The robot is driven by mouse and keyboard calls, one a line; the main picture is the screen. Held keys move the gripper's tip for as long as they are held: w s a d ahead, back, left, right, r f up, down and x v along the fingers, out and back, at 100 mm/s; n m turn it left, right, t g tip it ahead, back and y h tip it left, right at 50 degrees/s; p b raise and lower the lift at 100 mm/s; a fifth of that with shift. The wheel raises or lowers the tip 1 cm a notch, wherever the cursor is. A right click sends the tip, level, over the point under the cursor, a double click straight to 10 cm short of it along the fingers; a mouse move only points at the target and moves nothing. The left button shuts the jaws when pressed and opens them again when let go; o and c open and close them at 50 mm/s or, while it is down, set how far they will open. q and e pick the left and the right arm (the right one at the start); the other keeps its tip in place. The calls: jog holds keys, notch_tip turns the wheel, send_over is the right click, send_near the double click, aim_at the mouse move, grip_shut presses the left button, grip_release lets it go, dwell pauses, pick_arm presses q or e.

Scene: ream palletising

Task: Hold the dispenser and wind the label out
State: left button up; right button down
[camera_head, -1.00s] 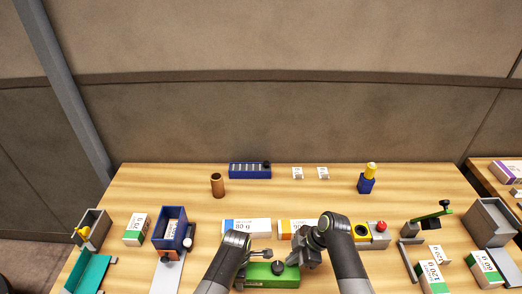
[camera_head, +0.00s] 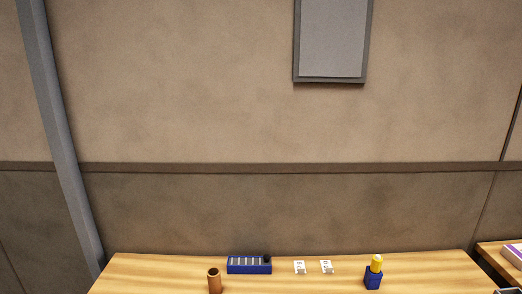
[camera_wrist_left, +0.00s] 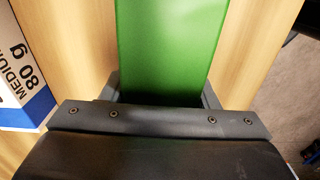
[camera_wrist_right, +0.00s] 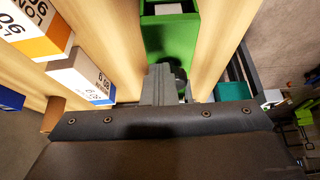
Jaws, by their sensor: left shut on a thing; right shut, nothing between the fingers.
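The green dispenser (camera_wrist_left: 170,45) fills the middle of the left wrist view. My left gripper (camera_wrist_left: 162,98) is shut on it, with a finger on each side of its body. In the right wrist view the dispenser (camera_wrist_right: 170,38) lies ahead of my right gripper (camera_wrist_right: 162,84), with a pale piece in a dark slot at its far end. My right gripper is shut and empty, its fingers close together by a dark round knob (camera_wrist_right: 181,73) on the dispenser. Its fingers partly hide the knob; I cannot tell whether they touch it. The head view shows neither gripper nor dispenser.
In the head view a blue slotted block (camera_head: 249,265), a brown cup (camera_head: 214,281), two white cards (camera_head: 299,267) and a blue-and-yellow item (camera_head: 374,273) stand at the table's back. Orange-banded (camera_wrist_right: 38,28) and blue-banded (camera_wrist_right: 82,76) reams lie left of the dispenser in the right wrist view.

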jog(key=shift+s, duration=1.2)
jog(key=shift+s+a, duration=0.15)
dwell(0.3)
jog(key=shift+s+d, duration=0.1)
jog(key=shift+d, duration=0.25)
notch_tip(320, 180, up, 6)
jog(key=shift+d, duration=0.15)
dwell(0.3)
